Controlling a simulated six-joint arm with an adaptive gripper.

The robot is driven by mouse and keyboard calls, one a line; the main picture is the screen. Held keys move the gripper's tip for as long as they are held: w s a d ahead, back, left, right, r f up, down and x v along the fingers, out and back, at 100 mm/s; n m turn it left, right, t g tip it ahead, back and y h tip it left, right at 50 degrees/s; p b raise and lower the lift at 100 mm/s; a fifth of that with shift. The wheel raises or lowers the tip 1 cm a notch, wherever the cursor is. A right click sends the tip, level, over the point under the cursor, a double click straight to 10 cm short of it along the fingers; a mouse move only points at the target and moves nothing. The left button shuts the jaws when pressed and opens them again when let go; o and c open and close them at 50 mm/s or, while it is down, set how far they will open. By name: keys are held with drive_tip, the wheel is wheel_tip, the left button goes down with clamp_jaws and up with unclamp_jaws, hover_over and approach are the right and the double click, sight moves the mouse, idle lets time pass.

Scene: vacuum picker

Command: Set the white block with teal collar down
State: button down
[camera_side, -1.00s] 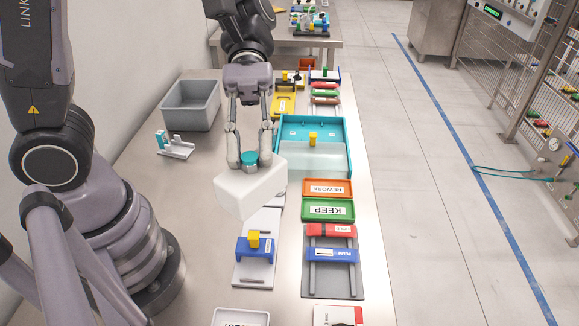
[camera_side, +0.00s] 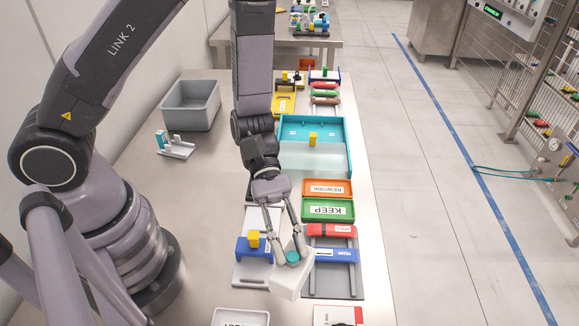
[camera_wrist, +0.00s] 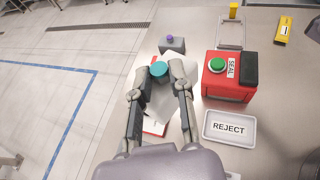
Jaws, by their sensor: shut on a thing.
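The white block (camera_side: 287,285) hangs tilted from my gripper (camera_side: 291,256) in the side view, near the front of the table. Its teal collar (camera_side: 293,258) is between my fingertips, which are shut on it. In the wrist view my gripper (camera_wrist: 160,73) grips the teal collar (camera_wrist: 158,69), and the white block (camera_wrist: 178,72) spreads out behind the fingers, partly hidden. The block appears to be above the table; its underside and any contact below it are hidden.
A grey board with red and blue bars (camera_side: 332,255) lies right of the block. A blue fixture (camera_side: 254,250) stands left. Green KEEP (camera_side: 327,210) and orange REWORK (camera_side: 327,188) trays lie behind. The wrist view shows a REJECT tray (camera_wrist: 229,141) and a red SEAL box (camera_wrist: 226,87).

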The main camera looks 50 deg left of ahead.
wheel_tip(320, 180, down, 17)
drive_tip(key=shift+f, duration=0.1)
idle(0.3)
drive_tip(key=shift+f, duration=0.15)
drive_tip(key=c, duration=1)
unclamp_jaws()
